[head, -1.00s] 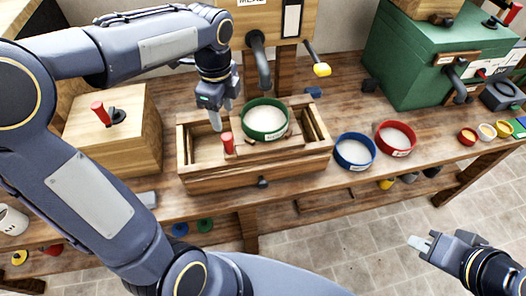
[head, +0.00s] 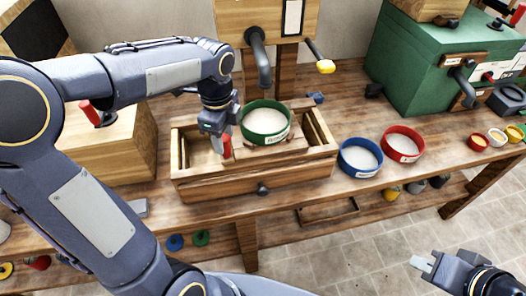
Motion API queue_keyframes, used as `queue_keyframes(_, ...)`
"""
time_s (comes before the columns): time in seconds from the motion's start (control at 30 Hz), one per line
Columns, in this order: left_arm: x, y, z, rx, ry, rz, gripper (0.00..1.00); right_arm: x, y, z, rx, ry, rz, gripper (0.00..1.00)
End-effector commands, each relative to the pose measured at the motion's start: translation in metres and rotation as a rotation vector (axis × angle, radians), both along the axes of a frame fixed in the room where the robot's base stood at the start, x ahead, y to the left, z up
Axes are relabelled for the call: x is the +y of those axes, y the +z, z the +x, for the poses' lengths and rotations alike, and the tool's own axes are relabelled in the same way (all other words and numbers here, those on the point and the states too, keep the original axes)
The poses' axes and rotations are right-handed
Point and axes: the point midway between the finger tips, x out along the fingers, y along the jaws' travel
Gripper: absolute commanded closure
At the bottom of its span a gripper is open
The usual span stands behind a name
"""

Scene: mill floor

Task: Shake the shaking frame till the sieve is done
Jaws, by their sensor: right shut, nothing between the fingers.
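The shaking frame is a wooden carriage (head: 311,148) in an open-topped wooden box (head: 215,191) on the bench. A green-rimmed sieve (head: 265,137) with pale flour-like material sits on it. A red upright handle (head: 226,146) stands at the carriage's left front. My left gripper (head: 219,143) is lowered at this handle, with a finger against or just beside its left side. Whether the jaws are closed on it is hard to see. My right gripper (head: 421,263) is shut and empty, out over the floor at the lower right.
A blue sieve (head: 360,170) and a red sieve (head: 403,157) stand right of the box. A wooden block (head: 110,150) is at left, a green machine (head: 415,70) at back right.

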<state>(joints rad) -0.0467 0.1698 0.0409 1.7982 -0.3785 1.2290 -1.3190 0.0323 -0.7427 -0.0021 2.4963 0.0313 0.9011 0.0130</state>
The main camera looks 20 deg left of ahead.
Motion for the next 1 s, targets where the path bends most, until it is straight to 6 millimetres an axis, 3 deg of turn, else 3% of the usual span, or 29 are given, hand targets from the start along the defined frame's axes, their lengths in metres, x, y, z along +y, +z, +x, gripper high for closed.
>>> queue_keyframes(0.03, 0.000, 0.000, 0.000, 0.000, 0.000, 0.000, 0.62, 0.000, 0.000, 0.000, 0.000, 0.000, 0.000, 1.00)
queue_keyframes(0.23, 0.000, 0.000, 0.000, 0.000, 0.000, 0.000, 0.88, 0.000, 0.000, 0.000, 0.000, 0.000, 0.000, 1.00)
queue_keyframes(0.43, 0.009, 0.000, -0.005, 0.000, 0.003, 0.001, 0.88, 0.000, 0.000, 0.000, 0.000, 0.000, 0.000, 1.00)
queue_keyframes(1.0, 0.087, 0.000, -0.053, 0.001, 0.006, 0.001, 0.88, 0.000, 0.003, 0.000, 0.000, 0.000, 0.000, 1.00)
